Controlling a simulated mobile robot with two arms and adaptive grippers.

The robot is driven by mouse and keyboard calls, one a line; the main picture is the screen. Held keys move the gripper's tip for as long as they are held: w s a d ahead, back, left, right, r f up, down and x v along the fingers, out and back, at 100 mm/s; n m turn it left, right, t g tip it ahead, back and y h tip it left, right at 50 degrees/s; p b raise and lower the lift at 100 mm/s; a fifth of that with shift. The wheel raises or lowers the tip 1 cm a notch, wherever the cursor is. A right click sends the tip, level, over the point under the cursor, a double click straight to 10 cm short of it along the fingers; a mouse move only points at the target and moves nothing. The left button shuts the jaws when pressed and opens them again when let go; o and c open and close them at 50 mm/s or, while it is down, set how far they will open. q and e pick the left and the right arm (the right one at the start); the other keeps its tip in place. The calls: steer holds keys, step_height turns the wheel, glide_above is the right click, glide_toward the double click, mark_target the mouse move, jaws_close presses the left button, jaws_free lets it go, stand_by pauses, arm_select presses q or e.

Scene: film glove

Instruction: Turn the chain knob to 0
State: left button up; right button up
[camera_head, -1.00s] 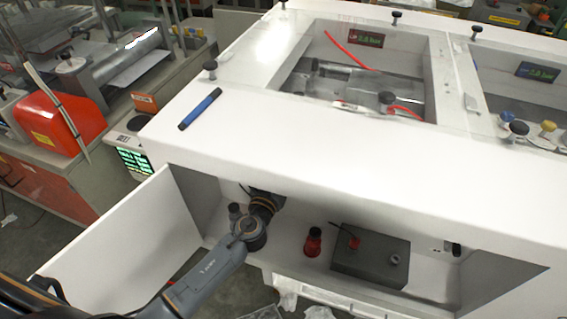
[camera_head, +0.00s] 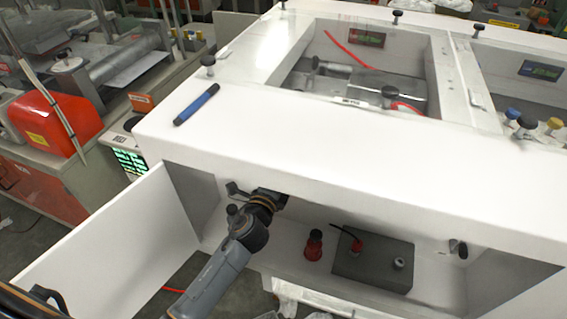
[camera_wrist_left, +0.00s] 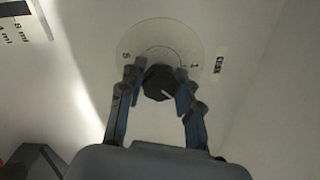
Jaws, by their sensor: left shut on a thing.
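The chain knob (camera_wrist_left: 158,83) is a small black knob on a pale round dial in the left wrist view. The dial has a "5" at its left and a "1" at its right, and a small dark label sits right of it. My left gripper (camera_wrist_left: 157,90) has its two fingers on either side of the knob, shut on it. A white pointer line on the knob points toward the lower right. In the head view, my left arm (camera_head: 245,232) reaches into the open white compartment, and the knob is hidden there. My right gripper is not in view.
The white cabinet (camera_head: 330,170) has its door (camera_head: 120,245) open at the left. Inside are a red plug (camera_head: 314,246) and a grey box (camera_head: 373,262) with a cable. A blue marker (camera_head: 197,104) lies on top.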

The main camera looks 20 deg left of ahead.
arm_select(q)
steer(key=n, duration=0.4)
steer(key=shift+n, duration=2.3)
steer(key=o, duration=1.2)
steer(key=s, duration=1.2)
steer(key=shift+a, duration=0.2)
steer(key=shift+a, duration=0.1)
